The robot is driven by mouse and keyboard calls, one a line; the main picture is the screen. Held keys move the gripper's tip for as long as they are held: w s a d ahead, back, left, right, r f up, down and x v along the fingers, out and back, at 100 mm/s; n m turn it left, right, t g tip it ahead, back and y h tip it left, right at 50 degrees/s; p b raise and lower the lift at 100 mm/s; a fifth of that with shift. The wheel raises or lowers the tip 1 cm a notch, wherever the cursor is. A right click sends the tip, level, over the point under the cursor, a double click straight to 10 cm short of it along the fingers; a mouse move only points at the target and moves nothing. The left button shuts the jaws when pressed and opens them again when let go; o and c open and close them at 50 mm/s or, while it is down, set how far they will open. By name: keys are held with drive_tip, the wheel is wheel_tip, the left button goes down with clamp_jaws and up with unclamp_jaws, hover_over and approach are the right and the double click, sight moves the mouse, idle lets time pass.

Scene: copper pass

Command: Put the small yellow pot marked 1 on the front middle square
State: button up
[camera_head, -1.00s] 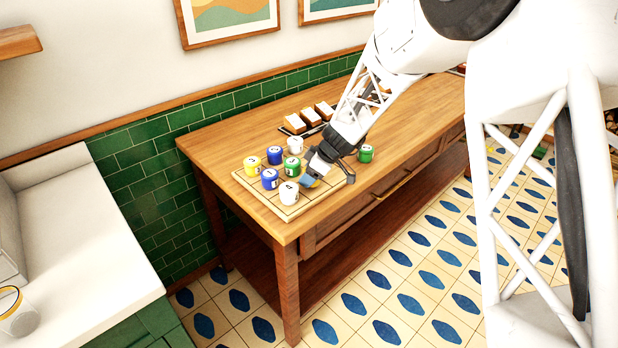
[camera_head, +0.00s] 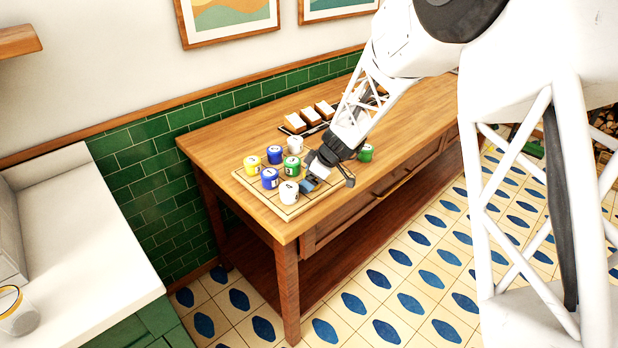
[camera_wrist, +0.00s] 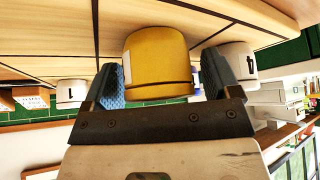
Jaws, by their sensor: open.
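A yellow pot (camera_wrist: 157,62) is between my gripper's blue fingers in the wrist view, its base against the squared board. My gripper (camera_wrist: 162,85) is open around it, with a gap at the right finger; no number shows on this side. In the head view my gripper (camera_head: 309,185) is low over the board's front right part and hides this pot. Beside it stands a white pot marked 4 (camera_head: 289,192), also in the wrist view (camera_wrist: 237,62). Another yellow pot (camera_head: 252,163) stands at the board's left, its mark too small to read.
The squared board (camera_head: 286,211) also holds blue pots (camera_head: 270,178), a green pot (camera_head: 293,166) and a white pot (camera_head: 295,144). Another green pot (camera_head: 366,153) is beyond my gripper.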

drive_tip(key=shift+r, duration=0.1)
drive_tip(key=v, duration=1.2)
idle(0.4)
idle(0.4)
drive_tip(key=s+d+r+m+h, duration=0.2)
drive_tip(key=s+d+r+m, duration=0.25)
drive_tip(key=s, duration=0.55)
drive_tip(key=s+d+r+m+h, duration=0.1)
drive_tip(key=s+d+r+m, duration=0.3)
drive_tip(key=s, duration=0.6)
drive_tip(key=s+d+r+m+h, duration=0.1)
drive_tip(key=s+d+m, duration=0.2)
drive_tip(key=s, duration=0.8)
drive_tip(key=s+d+r+m+t+h, duration=0.1)
drive_tip(key=s+d+m+h, duration=0.1)
drive_tip(key=s, duration=0.8)
drive_tip(key=shift+s+d+m+h, duration=0.35)
drive_tip(key=shift+d+m, duration=0.3)
drive_tip(key=shift+m, duration=0.6)
drive_tip(key=shift+o, duration=0.4)
